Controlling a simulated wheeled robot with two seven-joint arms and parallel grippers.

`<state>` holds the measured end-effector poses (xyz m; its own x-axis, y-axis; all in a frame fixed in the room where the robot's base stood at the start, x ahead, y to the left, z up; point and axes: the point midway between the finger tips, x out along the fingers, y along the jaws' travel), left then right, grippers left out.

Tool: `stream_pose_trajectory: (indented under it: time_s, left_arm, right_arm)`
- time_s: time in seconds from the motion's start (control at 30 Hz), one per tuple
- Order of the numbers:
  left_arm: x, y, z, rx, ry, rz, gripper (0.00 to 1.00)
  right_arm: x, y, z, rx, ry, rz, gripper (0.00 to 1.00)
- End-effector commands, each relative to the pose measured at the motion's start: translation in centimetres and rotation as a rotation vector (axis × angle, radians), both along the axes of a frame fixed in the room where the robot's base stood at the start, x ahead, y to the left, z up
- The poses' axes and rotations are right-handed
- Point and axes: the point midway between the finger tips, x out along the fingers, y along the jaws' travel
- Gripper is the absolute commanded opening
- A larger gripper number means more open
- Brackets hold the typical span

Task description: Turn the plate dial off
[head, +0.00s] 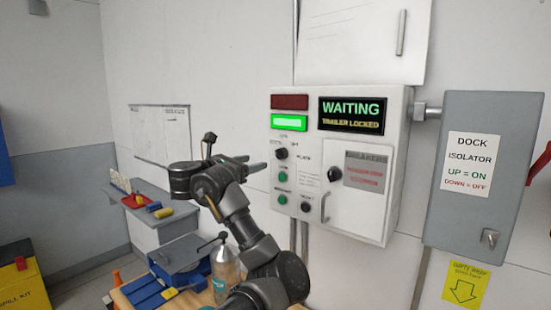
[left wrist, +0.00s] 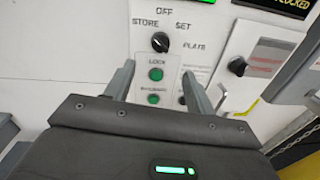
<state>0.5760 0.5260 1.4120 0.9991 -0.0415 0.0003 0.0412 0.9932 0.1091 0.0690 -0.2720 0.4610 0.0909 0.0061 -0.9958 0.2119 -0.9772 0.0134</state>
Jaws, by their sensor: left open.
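The control box (head: 401,135) hangs on the wall. Its dial is a black knob (head: 281,154) at upper left, and it also shows in the left wrist view (left wrist: 160,42). OFF is printed above it, STORE upper left, SET upper right, and PLATE to its right. I cannot tell exactly where the knob points. My left gripper (head: 232,158) is open and empty, left of the box and apart from the knob. In the left wrist view its fingers (left wrist: 159,72) stand either side of the green LOCK button, below the knob. My right gripper is not in view.
Green buttons (head: 283,176) sit below the knob. Another black knob (head: 335,174) and a door handle (head: 325,207) are to the right. A grey dock isolator box (head: 450,190) stands further right. A bottle (head: 224,272) stands on a bench below my left arm.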

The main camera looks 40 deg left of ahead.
Motion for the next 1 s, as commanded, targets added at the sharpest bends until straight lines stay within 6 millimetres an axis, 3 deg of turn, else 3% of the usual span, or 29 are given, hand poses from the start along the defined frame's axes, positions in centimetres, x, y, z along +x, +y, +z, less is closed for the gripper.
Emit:
stream_pose_trajectory:
  time_s: [0.27, 0.63, 1.0]
  left_arm:
    - [1.6, -0.1, 0.3, -0.008, -0.003, -0.004, 0.55]
    - [8.4, -0.6, 0.4, -0.004, -0.003, -0.007, 0.55]
    - [10.8, -0.5, 0.1, 0.000, 0.000, -0.001, 0.55]
  right_arm:
    - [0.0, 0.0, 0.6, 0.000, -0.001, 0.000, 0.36]
    - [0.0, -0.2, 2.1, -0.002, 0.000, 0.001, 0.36]
    - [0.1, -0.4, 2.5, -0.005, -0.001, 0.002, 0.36]
